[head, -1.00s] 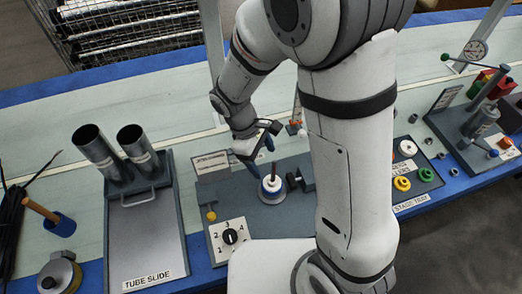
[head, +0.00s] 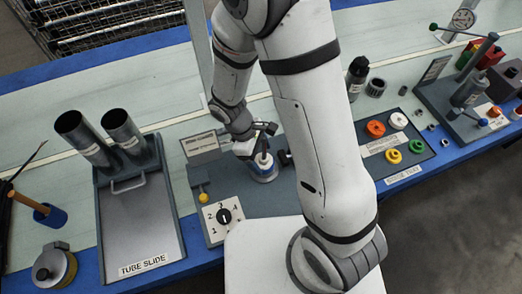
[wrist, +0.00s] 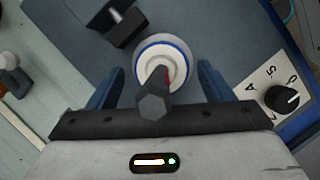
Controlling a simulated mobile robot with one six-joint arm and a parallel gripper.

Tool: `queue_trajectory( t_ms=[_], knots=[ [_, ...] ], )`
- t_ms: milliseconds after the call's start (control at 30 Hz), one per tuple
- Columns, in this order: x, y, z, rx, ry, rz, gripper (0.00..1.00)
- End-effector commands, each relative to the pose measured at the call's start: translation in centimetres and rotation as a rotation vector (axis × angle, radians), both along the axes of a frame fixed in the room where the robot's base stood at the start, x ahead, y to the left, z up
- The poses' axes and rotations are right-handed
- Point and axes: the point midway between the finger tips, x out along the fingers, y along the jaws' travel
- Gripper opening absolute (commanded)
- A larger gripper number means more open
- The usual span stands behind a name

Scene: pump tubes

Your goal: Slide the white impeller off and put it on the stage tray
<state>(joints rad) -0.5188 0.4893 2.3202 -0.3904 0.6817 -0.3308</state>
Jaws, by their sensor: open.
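The white impeller (wrist: 150,50) is a round white disc with a blue ring, around a dark hex-topped shaft (wrist: 153,100). In the head view, the white impeller (head: 262,161) is partly hidden by my gripper (head: 259,150). In the wrist view, my gripper (wrist: 162,70) is open, its blue fingers on either side of the impeller with gaps visible. I cannot tell how far the fingers are above or around the disc. The stage tray (head: 403,167) is to the right of my arm, with orange, white, green and yellow rings in it.
A selector dial (head: 224,216) is on the panel left of the impeller. A dark block (wrist: 122,22) stands close to the impeller. The tube slide (head: 145,225) with two dark tubes is at left. A clamp press (head: 468,92) stands at far right.

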Motion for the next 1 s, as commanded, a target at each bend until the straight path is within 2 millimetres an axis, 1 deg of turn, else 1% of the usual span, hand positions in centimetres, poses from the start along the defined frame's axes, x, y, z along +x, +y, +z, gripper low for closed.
queue_trajectory(
  t_ms=[67, 633, 667, 1000],
  knots=[
    [0.00, 0.01, 0.02, 0.000, 0.000, 0.000, 0.74],
    [0.00, 0.05, 0.03, 0.000, -0.001, 0.001, 0.27],
    [0.00, 0.06, 0.03, 0.000, -0.001, 0.001, 0.47],
    [0.01, 0.08, 0.04, 0.000, 0.000, 0.002, 0.19]
  ],
)
